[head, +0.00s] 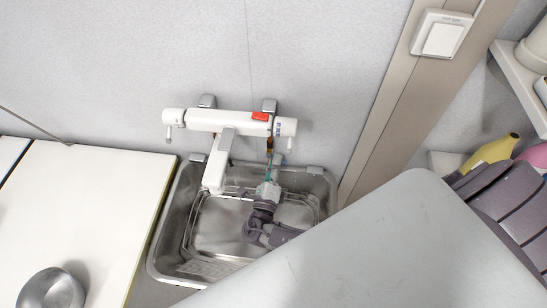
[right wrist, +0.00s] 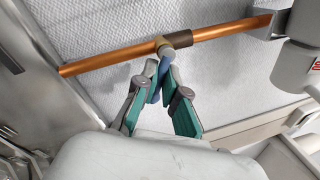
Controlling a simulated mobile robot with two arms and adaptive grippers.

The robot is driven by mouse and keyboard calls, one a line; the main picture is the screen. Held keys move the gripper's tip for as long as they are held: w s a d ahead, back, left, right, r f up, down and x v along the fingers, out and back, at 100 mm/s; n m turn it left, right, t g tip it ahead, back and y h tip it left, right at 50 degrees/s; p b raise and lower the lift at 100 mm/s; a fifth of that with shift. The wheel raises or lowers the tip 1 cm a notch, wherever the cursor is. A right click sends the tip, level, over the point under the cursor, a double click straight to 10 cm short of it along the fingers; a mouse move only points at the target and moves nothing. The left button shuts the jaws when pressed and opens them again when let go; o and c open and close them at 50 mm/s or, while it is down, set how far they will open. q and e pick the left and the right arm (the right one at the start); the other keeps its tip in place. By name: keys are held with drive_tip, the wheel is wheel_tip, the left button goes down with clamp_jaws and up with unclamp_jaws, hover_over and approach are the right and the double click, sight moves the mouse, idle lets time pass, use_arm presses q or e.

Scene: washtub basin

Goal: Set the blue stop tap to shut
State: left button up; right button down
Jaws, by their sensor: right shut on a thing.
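The blue stop tap (right wrist: 163,69) is a small blue lever on a brass-coloured fitting on a copper pipe (right wrist: 105,60). In the right wrist view the lever stands across the line of the pipe. My right gripper (right wrist: 165,84) has its green-padded fingers closed around the lever, which partly hide it. In the head view my right gripper (head: 270,168) is above the sink, below the white mixer tap, and the blue lever cannot be made out there. My left gripper is not in view.
A steel sink (head: 162,240) with a wire rack lies below. The white mixer tap (head: 205,120) with its spout is on the wall close to my right gripper. A white counter (head: 90,210) with a metal bowl (head: 52,290) is at the left. A wooden post (head: 385,110) stands at the right.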

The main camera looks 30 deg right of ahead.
drive_tip(key=shift+s+d+r+n+t+y+p, duration=0.1)
drive_tip(key=shift+r+n+t+y, duration=0.15)
drive_tip(key=shift+n, duration=0.85)
drive_tip(key=shift+w+r+n+t+y+p, duration=0.1)
drive_tip(key=shift+n+t+y+p, duration=0.1)
drive_tip(key=shift+n, duration=0.9)
drive_tip(key=shift+s+d+r+n+t+y+p, duration=0.15)
drive_tip(key=shift+r+n+t, duration=0.1)
drive_tip(key=shift+n, duration=0.85)
drive_tip(key=shift+a, duration=0.1)
drive_tip(key=c, duration=1.3)
unclamp_jaws()
drive_tip(key=shift+o, duration=0.2)
drive_tip(key=v, duration=1.2)
